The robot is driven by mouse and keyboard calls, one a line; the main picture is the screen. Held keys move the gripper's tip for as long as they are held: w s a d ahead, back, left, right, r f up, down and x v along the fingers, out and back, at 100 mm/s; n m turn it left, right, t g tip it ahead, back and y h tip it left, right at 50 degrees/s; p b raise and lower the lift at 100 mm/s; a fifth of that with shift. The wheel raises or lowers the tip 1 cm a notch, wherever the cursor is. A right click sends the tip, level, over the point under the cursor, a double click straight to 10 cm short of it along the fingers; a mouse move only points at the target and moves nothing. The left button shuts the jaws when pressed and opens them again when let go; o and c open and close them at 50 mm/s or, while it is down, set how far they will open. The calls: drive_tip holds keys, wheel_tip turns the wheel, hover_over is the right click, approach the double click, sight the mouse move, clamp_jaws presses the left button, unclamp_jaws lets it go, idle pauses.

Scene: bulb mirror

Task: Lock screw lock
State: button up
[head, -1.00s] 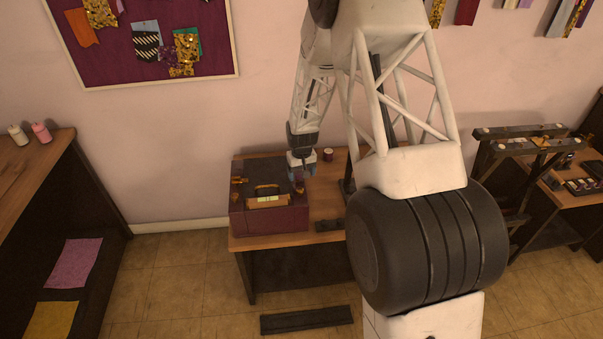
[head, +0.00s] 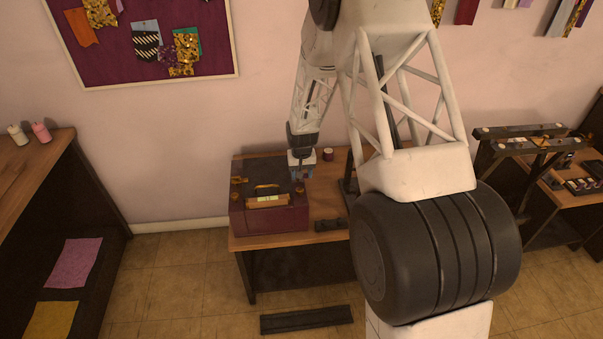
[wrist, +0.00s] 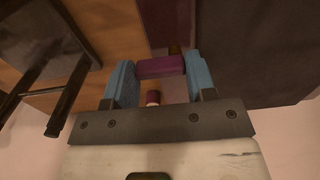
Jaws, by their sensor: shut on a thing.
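A dark purple box (head: 270,218) stands on the wooden table, with an orange-brown handle (head: 267,201) and a small orange fitting (head: 238,181) at its left edge. My gripper (head: 301,172) is at the box's back right corner. In the wrist view, the blue fingers of my gripper (wrist: 160,75) are shut on a purple block-like piece (wrist: 161,67), which spans the gap between them. Whether this piece is the screw lock, or touches the box, I cannot tell. The box also shows beyond the fingers in the wrist view.
A small spool (head: 327,154) stands on the table (head: 325,206) behind and right of the box. A dark block (head: 329,224) lies near the table's front edge. A dark stand rises to the right. A side table with a dark frame (head: 520,140) is farther right.

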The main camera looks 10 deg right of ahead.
drive_tip(key=o, duration=0.9)
drive_tip(key=shift+o, duration=0.2)
drive_tip(key=shift+r, duration=0.15)
drive_tip(key=shift+r, duration=3.8)
